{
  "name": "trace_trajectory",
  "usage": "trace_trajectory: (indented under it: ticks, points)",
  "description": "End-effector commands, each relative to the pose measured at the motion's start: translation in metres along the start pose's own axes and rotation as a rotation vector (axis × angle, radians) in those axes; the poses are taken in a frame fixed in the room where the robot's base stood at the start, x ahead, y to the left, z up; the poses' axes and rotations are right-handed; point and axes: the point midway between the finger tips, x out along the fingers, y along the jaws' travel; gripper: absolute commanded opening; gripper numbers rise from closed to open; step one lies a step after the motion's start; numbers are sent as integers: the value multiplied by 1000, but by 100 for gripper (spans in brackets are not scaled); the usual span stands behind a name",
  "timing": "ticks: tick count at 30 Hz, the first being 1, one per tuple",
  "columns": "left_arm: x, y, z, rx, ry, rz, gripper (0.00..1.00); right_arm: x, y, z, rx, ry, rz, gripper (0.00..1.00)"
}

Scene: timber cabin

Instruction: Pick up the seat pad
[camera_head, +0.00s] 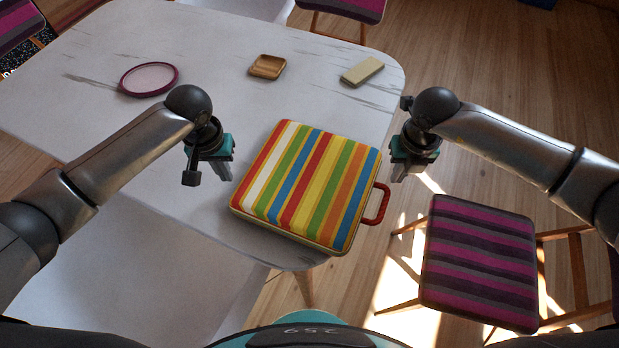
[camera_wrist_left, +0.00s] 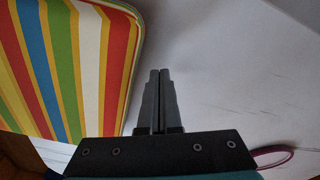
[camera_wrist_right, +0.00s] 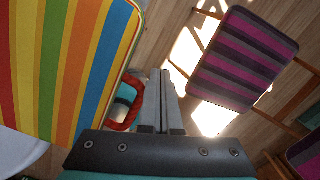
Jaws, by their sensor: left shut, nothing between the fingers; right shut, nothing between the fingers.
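A seat pad with purple and dark grey stripes (camera_head: 478,262) lies on a wooden-legged chair at the right, beside the table. It also shows at the upper right of the right wrist view (camera_wrist_right: 243,58). My right gripper (camera_head: 397,176) is shut and empty, above the gap between the striped case and the seat pad, apart from both. Its fingers show shut in the right wrist view (camera_wrist_right: 160,75). My left gripper (camera_head: 226,176) is shut and empty over the table, left of the case. Its closed fingers show in the left wrist view (camera_wrist_left: 158,75).
A multicoloured striped case (camera_head: 310,185) with a red handle (camera_head: 378,204) lies at the near right corner of the white table (camera_head: 215,70). A pink-rimmed round dish (camera_head: 149,79), a wooden dish (camera_head: 267,67) and a beige block (camera_head: 363,71) lie farther back.

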Motion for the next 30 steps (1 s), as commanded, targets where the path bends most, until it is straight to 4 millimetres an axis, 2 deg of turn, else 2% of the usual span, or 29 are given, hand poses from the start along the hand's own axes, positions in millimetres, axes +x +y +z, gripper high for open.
trace_trajectory:
  ticks: [6, 17, 30]
  points:
    - [1, 14, 0, 1, 1, 0, 0, 1, 14, 0, -2, -1, 1, 0]
    - [1, 16, 0, 0, 0, 0, 0, 0, 16, 0, 0, -1, 1, 0]
    - [1, 30, 0, 1, 0, 3, 0, 0, 29, 0, -1, 0, 2, 0]
